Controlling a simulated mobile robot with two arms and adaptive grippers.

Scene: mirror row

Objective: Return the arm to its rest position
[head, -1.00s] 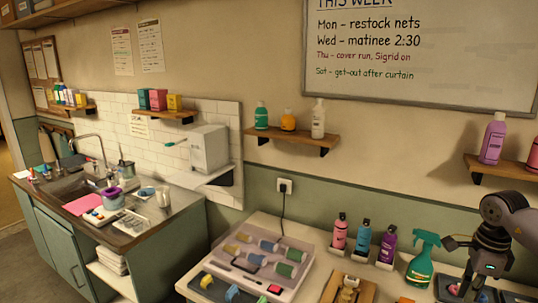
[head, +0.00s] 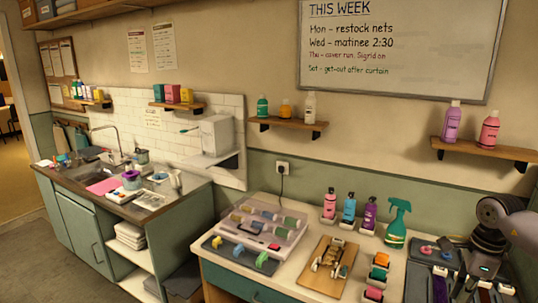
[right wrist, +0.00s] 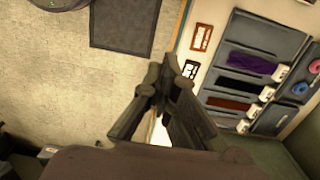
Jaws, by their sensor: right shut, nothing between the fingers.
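My right arm comes in at the right edge of the head view, and its dark gripper (head: 470,290) points down near the right end of the counter (head: 225,266), its tips hard to make out. In the right wrist view the right gripper (right wrist: 170,78) is shut with nothing between its fingers. It appears beside the counter's edge, over the floor side; its height is unclear. A grey tray (right wrist: 232,82) with purple, dark and reddish strips lies to its right. My left arm and gripper are not in view.
A green spray bottle (head: 396,225), a wooden board (head: 340,253) and a roller case (head: 293,241) stand on the counter. A shelf (head: 480,150) with two bottles hangs above the arm. A dark mat (right wrist: 123,22) lies on the floor (right wrist: 70,85).

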